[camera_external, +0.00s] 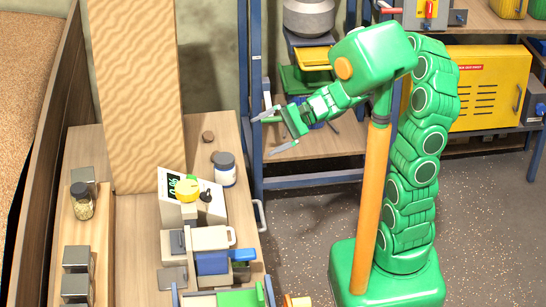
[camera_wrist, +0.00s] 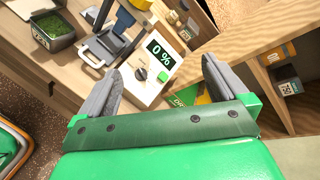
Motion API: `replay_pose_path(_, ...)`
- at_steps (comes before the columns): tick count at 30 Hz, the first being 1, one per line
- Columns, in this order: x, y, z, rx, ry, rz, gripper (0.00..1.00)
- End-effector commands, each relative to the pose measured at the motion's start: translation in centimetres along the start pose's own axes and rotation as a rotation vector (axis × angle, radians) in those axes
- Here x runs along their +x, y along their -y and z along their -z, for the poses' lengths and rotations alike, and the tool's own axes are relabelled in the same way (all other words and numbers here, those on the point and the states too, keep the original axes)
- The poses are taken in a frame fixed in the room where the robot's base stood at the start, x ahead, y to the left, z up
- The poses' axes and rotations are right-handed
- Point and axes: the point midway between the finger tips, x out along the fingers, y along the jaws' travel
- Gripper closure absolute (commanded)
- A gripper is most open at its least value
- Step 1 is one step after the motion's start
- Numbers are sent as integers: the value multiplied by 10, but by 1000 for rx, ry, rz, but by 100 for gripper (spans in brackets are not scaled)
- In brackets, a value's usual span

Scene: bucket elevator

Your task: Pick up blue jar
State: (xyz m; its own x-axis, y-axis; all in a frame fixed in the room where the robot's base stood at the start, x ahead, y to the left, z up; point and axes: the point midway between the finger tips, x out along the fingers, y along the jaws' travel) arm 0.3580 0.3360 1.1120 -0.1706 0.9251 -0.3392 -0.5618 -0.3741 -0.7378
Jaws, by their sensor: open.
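A jar with a dark blue lid and a pale label (camera_external: 224,176) stands upright on the wooden counter, right of the display device, in the external view. I cannot make it out for certain in the wrist view. My gripper (camera_external: 266,134) is open and empty, up and to the right of the jar in the picture and apart from it. In the wrist view, the two grey fingers of my gripper (camera_wrist: 160,68) are spread wide with nothing between them.
A small brown object (camera_external: 208,136) lies nearby. A blue shelf frame (camera_external: 257,90) stands right of the counter.

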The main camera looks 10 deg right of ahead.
Motion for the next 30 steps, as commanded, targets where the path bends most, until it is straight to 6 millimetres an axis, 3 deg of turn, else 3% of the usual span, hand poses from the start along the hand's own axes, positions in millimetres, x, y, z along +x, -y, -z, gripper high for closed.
replay_pose_path(7, 27, 29, 49, 232, -17, 177, 0)
replay_pose_path(14, 47, 34, 107, 475, -69, 301, 0)
replay_pose_path(19, 61, 21, 153, 670, -122, 368, 0)
replay_pose_path(24, 76, -5, 195, 866, -186, 409, 0)
replay_pose_path(30, 87, -34, 226, 1023, -243, 428, 0)
